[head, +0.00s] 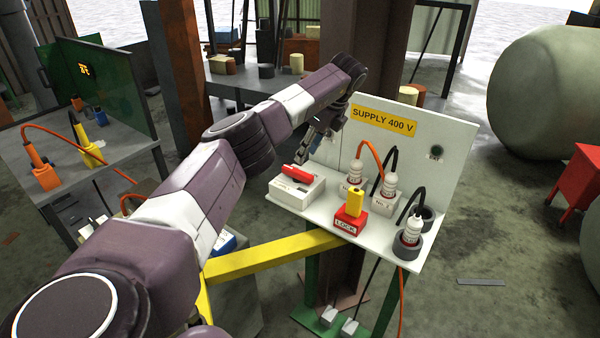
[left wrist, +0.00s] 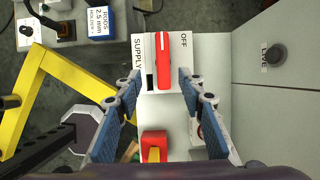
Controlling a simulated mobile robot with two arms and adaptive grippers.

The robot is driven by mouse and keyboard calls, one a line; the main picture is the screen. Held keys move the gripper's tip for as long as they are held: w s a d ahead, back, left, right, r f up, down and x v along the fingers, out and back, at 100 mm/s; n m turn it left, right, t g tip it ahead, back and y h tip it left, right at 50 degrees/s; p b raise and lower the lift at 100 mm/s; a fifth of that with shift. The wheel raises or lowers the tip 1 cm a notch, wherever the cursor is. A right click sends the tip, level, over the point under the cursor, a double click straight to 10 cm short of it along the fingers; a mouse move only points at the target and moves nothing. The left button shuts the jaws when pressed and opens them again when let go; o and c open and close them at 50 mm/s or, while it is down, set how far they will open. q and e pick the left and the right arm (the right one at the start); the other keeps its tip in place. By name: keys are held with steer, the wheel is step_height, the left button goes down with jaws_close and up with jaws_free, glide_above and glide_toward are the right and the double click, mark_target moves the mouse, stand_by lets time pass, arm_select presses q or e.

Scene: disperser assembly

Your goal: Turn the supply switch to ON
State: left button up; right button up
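The supply switch is a white box (head: 297,197) with a red handle (head: 298,173), on the left end of the white shelf. In the left wrist view the red handle (left wrist: 163,58) lies lengthwise, with SUPPLY printed on its left and OFF near its upper right. A dark slot (left wrist: 150,70) shows beside the handle. My left gripper (head: 308,150) is above the switch. In the left wrist view its two blue fingers (left wrist: 159,78) are spread apart, one on each side of the handle, with nothing between them gripped. My right gripper is not in view.
The SUPPLY 400 V panel (head: 455,160) stands behind the shelf. Beside the switch are white plugs with cables (head: 390,184), a red LOCK block (head: 347,222) with a yellow top, and a grey-based plug (head: 410,238). A yellow bar (head: 270,256) runs below the shelf.

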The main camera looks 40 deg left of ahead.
mark_target(298, 171)
arm_select(q)
steer(key=shift+w+a+f, duration=0.2)
steer(key=shift+a+f, duration=0.05)
steer(key=shift+f, duration=0.3)
steer(key=p+x, duration=0.2)
steer(key=x, duration=0.5)
steer(key=shift+a, duration=0.1)
steer(key=shift+a+f, duration=0.1)
steer(key=shift+f, duration=0.3)
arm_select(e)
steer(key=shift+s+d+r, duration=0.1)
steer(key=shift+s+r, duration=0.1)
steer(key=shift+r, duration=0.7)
arm_select(q)
steer(key=shift+r, duration=0.1)
steer(key=shift+c, duration=1.3)
jaws_close()
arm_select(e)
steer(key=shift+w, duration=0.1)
